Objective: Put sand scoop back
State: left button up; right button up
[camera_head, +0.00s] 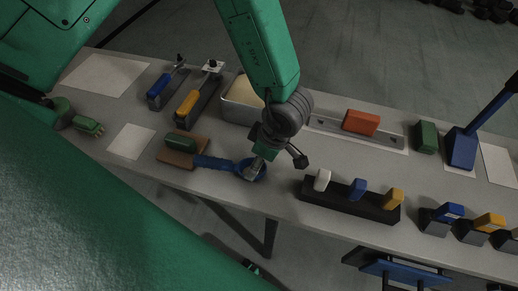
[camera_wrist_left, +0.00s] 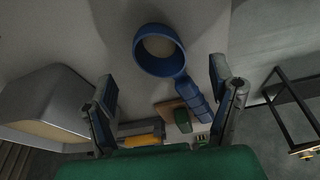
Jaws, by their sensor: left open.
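The blue sand scoop (camera_head: 215,162) lies on the grey bench near its front edge, its handle pointing left toward a brown board (camera_head: 172,157) with a green block. Its round bowl shows in the left wrist view (camera_wrist_left: 178,66), with the ribbed handle running down and right. My left gripper (camera_head: 277,164) is over the bowl end, in front of part of the bowl. In the wrist view its fingers (camera_wrist_left: 163,85) are spread, with the scoop beyond them and nothing clamped. A metal tray with pale sand-coloured filling (camera_head: 229,113) stands behind, partly hidden by my arm. My right gripper is not in view.
Right of the scoop, a dark rack (camera_head: 345,205) holds white, blue and yellow blocks. Blue-handled and yellow-handled tools (camera_head: 187,103) lie behind left. An orange block (camera_head: 361,122) sits on a grey strip. A pale panel (camera_head: 131,140) at left is bare.

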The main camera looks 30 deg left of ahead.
pick_arm(q)
jog(key=shift+d+r+p, duration=0.15)
jog(key=shift+r+p, duration=0.45)
jog(key=shift+r, duration=0.05)
jog(key=v, duration=1.1)
jog(key=shift+d+r, duration=0.2)
jog(key=shift+r, duration=0.15)
jog(key=shift+w, duration=0.1)
